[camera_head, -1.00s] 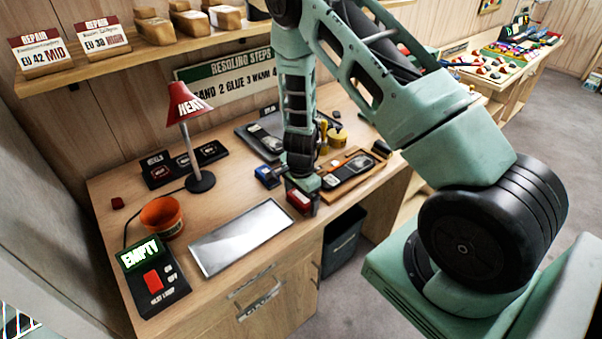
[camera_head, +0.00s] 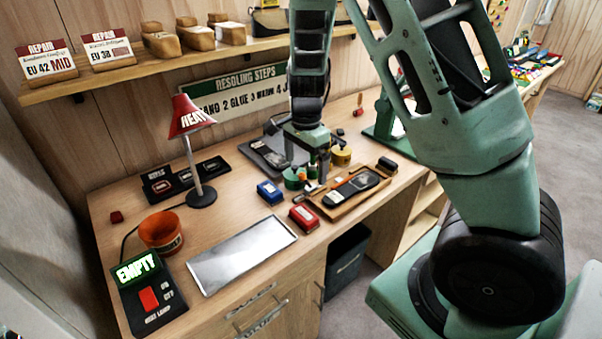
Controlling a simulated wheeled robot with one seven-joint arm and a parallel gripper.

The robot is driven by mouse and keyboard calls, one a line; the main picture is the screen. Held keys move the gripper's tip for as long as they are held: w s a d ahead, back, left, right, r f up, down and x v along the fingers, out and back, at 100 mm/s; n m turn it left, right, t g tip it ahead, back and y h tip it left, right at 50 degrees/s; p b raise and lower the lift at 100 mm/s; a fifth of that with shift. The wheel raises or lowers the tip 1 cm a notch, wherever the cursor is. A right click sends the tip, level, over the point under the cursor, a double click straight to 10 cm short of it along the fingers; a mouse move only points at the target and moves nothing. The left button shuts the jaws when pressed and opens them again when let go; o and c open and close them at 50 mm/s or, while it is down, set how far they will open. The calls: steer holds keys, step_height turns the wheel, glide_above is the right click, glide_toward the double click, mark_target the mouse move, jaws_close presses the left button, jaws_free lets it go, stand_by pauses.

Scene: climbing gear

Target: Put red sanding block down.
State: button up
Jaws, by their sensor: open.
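The red sanding block (camera_head: 304,217) lies on the bench (camera_head: 232,207) near its front edge, between the metal tray and the wooden board. Nothing holds it. A blue block (camera_head: 269,192) lies just behind and left of it. My gripper (camera_head: 307,180) is open and empty, pointing down behind the red block and apart from it. Its fingers are near a green round container (camera_head: 294,178); I cannot tell whether they touch it.
A metal tray (camera_head: 240,254) lies left of the red block. A wooden board (camera_head: 335,212) with a shoe sole (camera_head: 352,188) lies right. A red heat lamp (camera_head: 190,117), an orange pot (camera_head: 161,232) and an "EMPTY" box (camera_head: 141,291) stand left.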

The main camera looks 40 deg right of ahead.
steer(key=s+a+r+n+y, duration=0.1)
steer(key=s+a+r+n, duration=0.1)
steer(key=s+a+n, duration=0.3)
steer(key=s+a+r+n, duration=0.2)
steer(key=a+n, duration=0.1)
steer(key=a, duration=0.5)
steer(key=s+a+r+n+y, duration=0.1)
steer(key=s+a+r+n, duration=0.1)
steer(key=s+a+n, duration=0.3)
steer(key=s+a+r+n, duration=0.1)
steer(key=s+a+n, duration=0.2)
steer(key=s+n, duration=0.3)
steer(key=s+a+r+n+h, duration=0.1)
steer(key=s+a+r+n, duration=0.1)
steer(key=s+a+n, duration=0.2)
steer(key=s+n, duration=0.2)
steer(key=shift+s+r, duration=0.25)
steer(key=shift+s, duration=0.15)
step_height(320, 180, down, 4)
steer(key=b, duration=0.4)
steer(key=shift+w, duration=0.1)
